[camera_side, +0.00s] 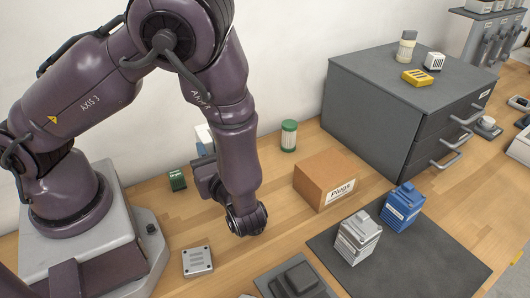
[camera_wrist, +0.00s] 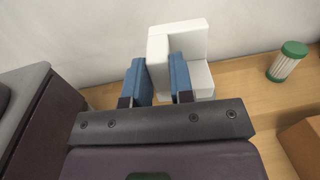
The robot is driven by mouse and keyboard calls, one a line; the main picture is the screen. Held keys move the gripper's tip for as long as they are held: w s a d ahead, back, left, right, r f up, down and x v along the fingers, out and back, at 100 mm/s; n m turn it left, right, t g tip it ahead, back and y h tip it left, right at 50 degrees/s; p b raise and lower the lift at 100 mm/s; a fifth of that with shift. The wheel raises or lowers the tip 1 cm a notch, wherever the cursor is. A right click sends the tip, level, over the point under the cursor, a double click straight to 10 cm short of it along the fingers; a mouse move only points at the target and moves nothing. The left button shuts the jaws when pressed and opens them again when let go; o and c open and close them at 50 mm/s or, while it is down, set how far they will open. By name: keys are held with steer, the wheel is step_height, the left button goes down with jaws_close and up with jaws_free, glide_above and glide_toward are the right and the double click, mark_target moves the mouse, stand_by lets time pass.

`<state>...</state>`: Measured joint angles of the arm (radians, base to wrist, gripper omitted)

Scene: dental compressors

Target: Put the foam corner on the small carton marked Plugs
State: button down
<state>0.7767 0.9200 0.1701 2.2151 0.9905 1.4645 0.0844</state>
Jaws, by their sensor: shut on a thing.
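The white foam corner (camera_wrist: 188,52) is an L-shaped block in the wrist view, between the blue fingers of my gripper (camera_wrist: 158,80). My gripper is shut on it. In the side view only a bit of the foam corner (camera_side: 203,132) shows, left of my forearm, which hides most of it and the fingers. Whether it touches the table is hard to tell. The small brown carton marked Plugs (camera_side: 318,170) stands on the table to the right of my arm, its top bare. Its edge shows at the lower right of the wrist view (camera_wrist: 303,142).
A green-capped filter cylinder (camera_side: 289,136) stands behind the carton. A grey drawer cabinet (camera_side: 375,115) is at the back right. A dark mat (camera_side: 420,262) in front holds a white-grey unit (camera_side: 357,238) and a blue unit (camera_side: 402,207). A small green block (camera_side: 177,180) sits near the wall.

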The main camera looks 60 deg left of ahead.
steer(key=w+d+r+m+t+h, duration=0.4)
steer(key=w+d+r+m+t, duration=0.3)
steer(key=t, duration=0.3)
steer(key=t+h, duration=0.1)
glide_above(318, 177)
steer(key=shift+m, duration=0.4)
steer(key=f, duration=0.5)
steer(key=s+f, duration=0.1)
steer(key=f, duration=0.1)
steer(key=shift+a+f, duration=0.1)
steer(key=shift+f, duration=0.2)
steer(key=shift+w+f, duration=0.35)
steer(key=shift+f, duration=0.75)
steer(key=shift+w+f, duration=0.1)
steer(key=shift+f, duration=0.8)
steer(key=shift+f, duration=0.1)
steer(key=c, duration=1)
jaws_free()
